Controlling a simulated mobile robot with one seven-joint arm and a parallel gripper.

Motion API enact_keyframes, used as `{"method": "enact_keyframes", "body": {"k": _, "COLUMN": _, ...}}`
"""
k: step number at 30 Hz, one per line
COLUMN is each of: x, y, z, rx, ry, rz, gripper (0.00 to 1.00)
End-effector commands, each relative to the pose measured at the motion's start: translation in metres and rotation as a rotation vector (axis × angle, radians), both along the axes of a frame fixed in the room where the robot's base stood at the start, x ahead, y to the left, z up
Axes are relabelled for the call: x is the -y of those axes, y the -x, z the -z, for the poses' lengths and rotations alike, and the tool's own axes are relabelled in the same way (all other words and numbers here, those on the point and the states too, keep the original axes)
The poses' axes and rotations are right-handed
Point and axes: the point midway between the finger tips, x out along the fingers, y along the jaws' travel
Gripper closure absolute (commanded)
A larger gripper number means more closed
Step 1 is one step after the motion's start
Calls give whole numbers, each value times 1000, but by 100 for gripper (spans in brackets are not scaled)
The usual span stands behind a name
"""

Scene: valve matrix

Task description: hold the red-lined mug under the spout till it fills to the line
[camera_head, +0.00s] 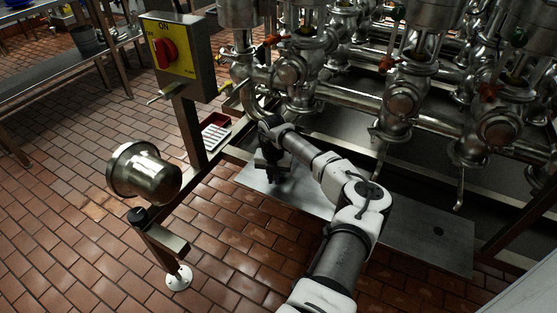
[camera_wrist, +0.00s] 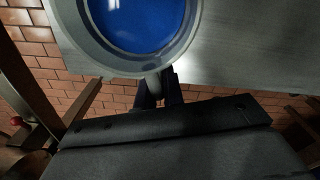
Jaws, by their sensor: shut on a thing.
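A grey mug (camera_wrist: 187,58) fills the top of the wrist view, seen from above. Its inside is bright blue; I cannot tell whether that is liquid or lining. No red line shows. My gripper (camera_wrist: 158,97) is shut on the mug's handle. In the head view my gripper (camera_head: 272,168) is over the left end of the metal plate, and the mug is hidden there. A curved metal pipe (camera_head: 246,98) comes down from the valves near my gripper. I cannot tell whether its outlet is above the mug, and no stream shows.
A yellow box (camera_head: 180,52) with a red knob stands left of the valves (camera_head: 300,68). A metal bowl-shaped part (camera_head: 146,172) stands at the left. The metal plate (camera_head: 430,235) is bare on the right.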

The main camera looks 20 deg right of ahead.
Motion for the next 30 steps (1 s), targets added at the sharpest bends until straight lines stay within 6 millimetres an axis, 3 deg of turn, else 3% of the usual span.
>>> {"method": "enact_keyframes", "body": {"k": 1, "x": -6, "y": 5, "z": -7, "rx": -1, "ry": -3, "rz": -3, "gripper": 100}}
{"method": "enact_keyframes", "body": {"k": 18, "x": -57, "y": 45, "z": -4, "rx": 1, "ry": -3, "rz": 0, "gripper": 100}}
{"method": "enact_keyframes", "body": {"k": 30, "x": -62, "y": 48, "z": -2, "rx": 2, "ry": -3, "rz": 0, "gripper": 100}}
